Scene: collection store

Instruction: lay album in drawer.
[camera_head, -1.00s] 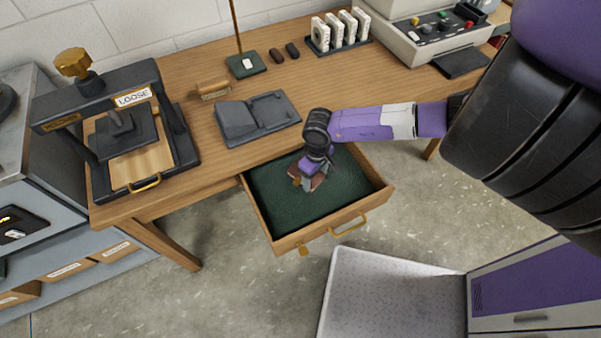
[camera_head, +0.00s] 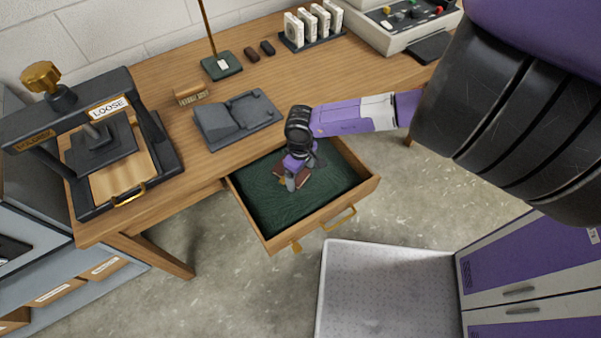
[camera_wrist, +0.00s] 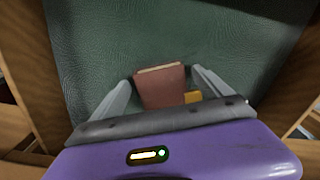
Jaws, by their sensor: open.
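The album (camera_wrist: 161,87) is a small red-brown book with a tan piece beside it in the wrist view. It is between my gripper's two spread fingers, with a gap on either side, over the green lining. In the head view the album (camera_head: 290,172) is partly hidden by my gripper (camera_head: 298,180). The drawer (camera_head: 325,221) is pulled out from the table and lined in dark green. My gripper is open and inside the drawer's outline. The wrist view shows its fingers (camera_wrist: 162,92) too. I cannot tell whether the album rests fully on the lining.
A wooden table (camera_head: 170,92) bears a press (camera_head: 100,150) at left, a grey cradle (camera_head: 237,120) behind the drawer, and a rack of white items (camera_head: 312,25) at the back. Brass handles (camera_head: 340,219) stick out from the drawer front.

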